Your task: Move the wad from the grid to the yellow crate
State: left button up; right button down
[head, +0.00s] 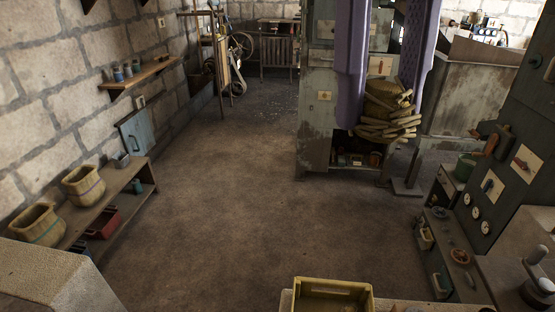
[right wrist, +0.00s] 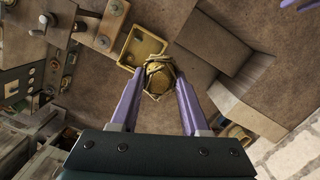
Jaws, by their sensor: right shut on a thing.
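The wad (head: 385,103) is a tan, rough bundle with layered strips. My right gripper (head: 382,112) is shut on it, one purple finger on each side, and holds it raised in front of the head camera. In the right wrist view the wad (right wrist: 159,78) sits between the fingertips. The yellow crate (head: 333,287) shows at the bottom edge of the head view, cut off. In the right wrist view the crate (right wrist: 124,52) appears just beyond the wad. A purple piece at that view's top right corner may be my left gripper. I cannot make out the grid.
A wall bench (head: 125,195) at left holds two tan pots (head: 83,186). A grey cabinet (head: 312,125) stands behind the wad. A machine panel with gauges (head: 490,195) stands at right. The floor (head: 220,190) in the middle is clear.

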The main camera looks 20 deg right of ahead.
jog(key=w+d+f+m+b, duration=0.1)
jog(key=f+m+b, duration=0.6)
jog(key=f+b, duration=0.8)
jog(key=w+d+f+m+t+b, duration=0.1)
jog(key=f+m+b, duration=0.7)
jog(key=f+b, duration=0.7)
jog(key=w+d+f+m+t+y+b, duration=0.1)
jog(key=f+m+b, duration=0.6)
jog(key=f+b, duration=0.9)
jog(key=shift+w+f+m, duration=0.15)
jog(key=shift+f, duration=2.85)
jog(key=shift+w+f+m, duration=0.1)
jog(key=shift+f, duration=2.9)
jog(key=shift+w+f+m, duration=0.15)
jog(key=shift+f, duration=2.85)
notch_tip(320, 180, down, 4)
jog(key=shift+f+b, duration=0.15)
jog(key=shift+b, duration=0.4)
